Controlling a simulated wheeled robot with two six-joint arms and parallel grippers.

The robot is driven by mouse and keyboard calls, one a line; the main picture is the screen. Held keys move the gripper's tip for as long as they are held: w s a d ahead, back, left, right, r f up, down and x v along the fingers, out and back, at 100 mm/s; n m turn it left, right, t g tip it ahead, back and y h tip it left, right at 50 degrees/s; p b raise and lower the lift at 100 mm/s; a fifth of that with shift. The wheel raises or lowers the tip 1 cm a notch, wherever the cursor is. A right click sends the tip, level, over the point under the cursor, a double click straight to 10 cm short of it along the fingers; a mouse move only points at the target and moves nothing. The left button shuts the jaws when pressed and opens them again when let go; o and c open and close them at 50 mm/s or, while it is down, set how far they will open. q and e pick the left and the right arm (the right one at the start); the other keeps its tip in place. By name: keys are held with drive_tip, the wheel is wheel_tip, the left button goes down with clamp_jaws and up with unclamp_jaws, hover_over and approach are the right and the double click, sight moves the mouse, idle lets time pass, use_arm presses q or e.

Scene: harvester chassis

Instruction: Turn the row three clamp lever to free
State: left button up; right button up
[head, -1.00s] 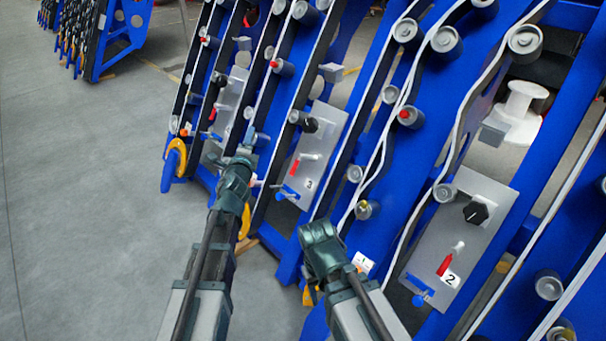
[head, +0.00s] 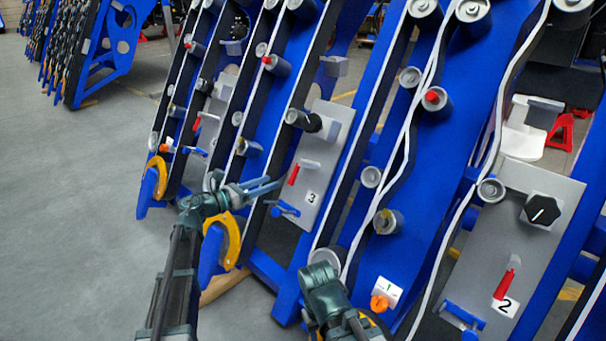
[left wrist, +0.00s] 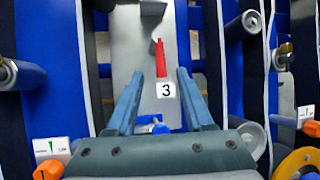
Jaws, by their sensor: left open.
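In the left wrist view the red lever (left wrist: 161,60) hangs down just above the 3 label, and the blue part (left wrist: 152,126) shows low between my fingers. I cannot tell which of these is the clamp lever. My left gripper (head: 278,184) is open and empty, its fingers pointing at the panel. My right arm shows at bottom centre, but its gripper fingers do not.
The row two panel (head: 477,265) stands at right with its own red lever and black knob. Blue chassis frames with grey rollers surround the panels. A yellow-orange hook (head: 232,243) lies below my left gripper. Free grey floor (head: 70,220) is at left.

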sight(298, 171)
use_arm(q)
drive_tip(key=x, duration=1.3)
drive_tip(key=shift+w+d, duration=0.25)
drive_tip(key=shift+d, duration=0.1)
drive_tip(key=shift+c, duration=0.3)
clamp_jaws()
idle(0.6)
